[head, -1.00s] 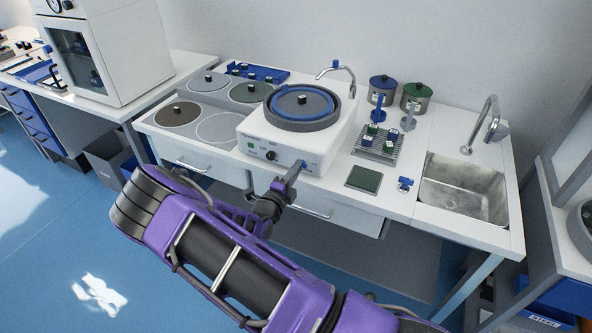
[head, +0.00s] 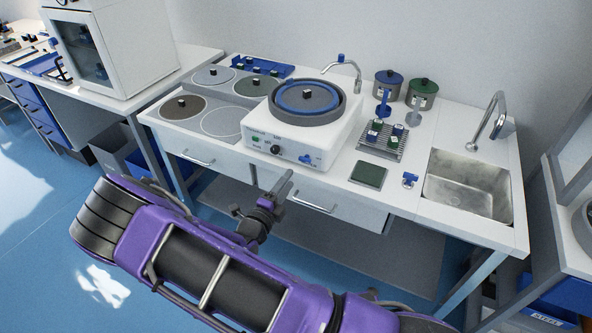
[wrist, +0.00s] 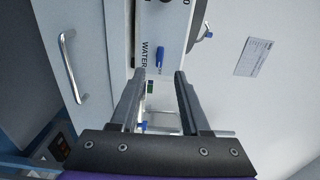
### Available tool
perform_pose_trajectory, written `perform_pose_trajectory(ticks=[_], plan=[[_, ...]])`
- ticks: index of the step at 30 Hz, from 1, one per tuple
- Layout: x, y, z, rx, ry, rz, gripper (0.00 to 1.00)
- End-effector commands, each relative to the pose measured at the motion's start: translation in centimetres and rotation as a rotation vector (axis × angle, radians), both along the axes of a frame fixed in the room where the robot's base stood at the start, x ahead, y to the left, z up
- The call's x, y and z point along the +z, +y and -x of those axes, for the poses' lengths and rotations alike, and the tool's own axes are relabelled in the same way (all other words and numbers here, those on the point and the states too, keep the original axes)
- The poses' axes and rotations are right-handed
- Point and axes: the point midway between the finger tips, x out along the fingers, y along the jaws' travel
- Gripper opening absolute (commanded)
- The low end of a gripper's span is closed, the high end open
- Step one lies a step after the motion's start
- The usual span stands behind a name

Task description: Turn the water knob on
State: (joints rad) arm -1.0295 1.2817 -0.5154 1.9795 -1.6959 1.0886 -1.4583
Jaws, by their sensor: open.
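The water knob (head: 306,159) is a small blue lever on the lower right front of the white grinding machine (head: 258,148). In the wrist view the knob (wrist: 159,54) sits beside the printed word WATER, its handle lying roughly along that word. My gripper (head: 289,177) is open and empty, in front of the panel, below and left of the knob in the head view. In the wrist view its fingers (wrist: 160,73) are spread with the knob just beyond the tips, apart from them. The curved metal tap (head: 345,68) stands behind the machine; I cannot make out water from it.
Drawer handles (head: 314,204) stick out below the counter, close to my gripper. A dark green pad (head: 368,174), a sample rack (head: 381,145) and a sink (head: 468,187) are to the right. Round plates (head: 183,107) lie at the left. The floor in front is open.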

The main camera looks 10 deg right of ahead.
Motion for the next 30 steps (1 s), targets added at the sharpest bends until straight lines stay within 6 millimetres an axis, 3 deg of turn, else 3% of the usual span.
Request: perform_pose_trajectory(ticks=[6, 12, 30], plan=[[0.0, 3.1, 4.2, 0.003, 0.0, -0.001, 0.46], [0.0, 4.8, 6.5, 0.001, 0.001, -0.001, 0.46], [0.0, 5.2, 7.2, -0.001, 0.001, -0.001, 0.46]])
